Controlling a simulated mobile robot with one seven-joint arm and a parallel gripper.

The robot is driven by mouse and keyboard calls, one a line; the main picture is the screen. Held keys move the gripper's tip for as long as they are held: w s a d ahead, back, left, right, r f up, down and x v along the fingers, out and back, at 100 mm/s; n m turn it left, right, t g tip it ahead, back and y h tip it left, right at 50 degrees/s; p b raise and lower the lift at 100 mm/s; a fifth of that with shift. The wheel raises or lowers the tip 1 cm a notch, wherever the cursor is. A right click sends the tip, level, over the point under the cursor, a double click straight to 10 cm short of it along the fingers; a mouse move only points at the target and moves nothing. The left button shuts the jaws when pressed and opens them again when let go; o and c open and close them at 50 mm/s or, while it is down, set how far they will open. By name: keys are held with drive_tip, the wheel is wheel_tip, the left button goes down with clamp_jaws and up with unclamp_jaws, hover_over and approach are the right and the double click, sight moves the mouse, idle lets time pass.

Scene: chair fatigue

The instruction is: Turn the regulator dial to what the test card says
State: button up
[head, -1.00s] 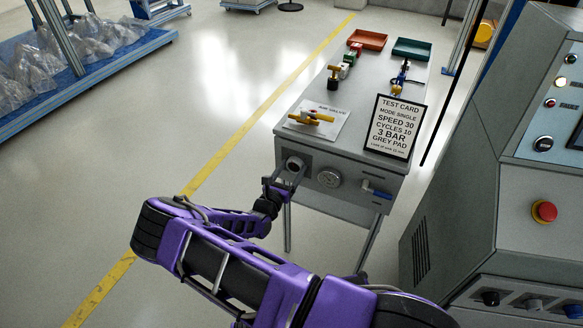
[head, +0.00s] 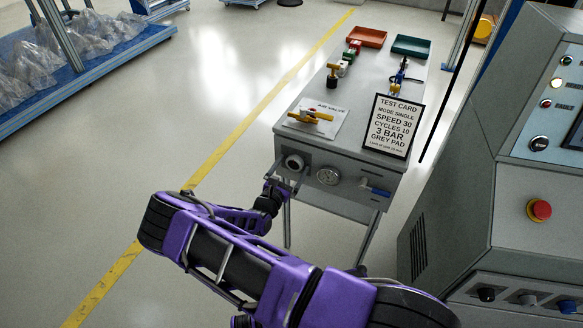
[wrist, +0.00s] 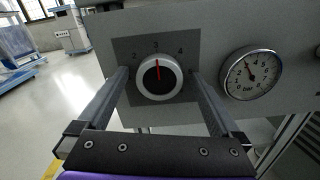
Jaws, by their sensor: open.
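The regulator dial (wrist: 159,77) is a round knob with a light rim and dark face on the bench's front panel; it also shows in the head view (head: 293,162). Its red pointer stands upright at the 3, between the marks 2 and 4. My gripper (wrist: 159,73) is open, with one finger on each side of the dial; I cannot tell whether they touch it. The test card (head: 390,126) stands on the bench and reads mode single, speed 30, cycles 10, 3 bar, grey pad. The bar gauge (wrist: 250,75) right of the dial has its needle pointing up and left.
A yellow-handled air valve (head: 311,116) sits on the bench top above the dial. A blue-handled valve (head: 376,189) is at the panel's right. A machine console with a red button (head: 539,210) stands to the right. The floor left of the bench is clear.

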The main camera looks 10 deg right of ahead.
drive_tip(key=v, duration=1.7)
drive_tip(key=shift+s+p, duration=0.15)
drive_tip(key=shift+p, duration=0.3)
drive_tip(key=shift+a, duration=0.1)
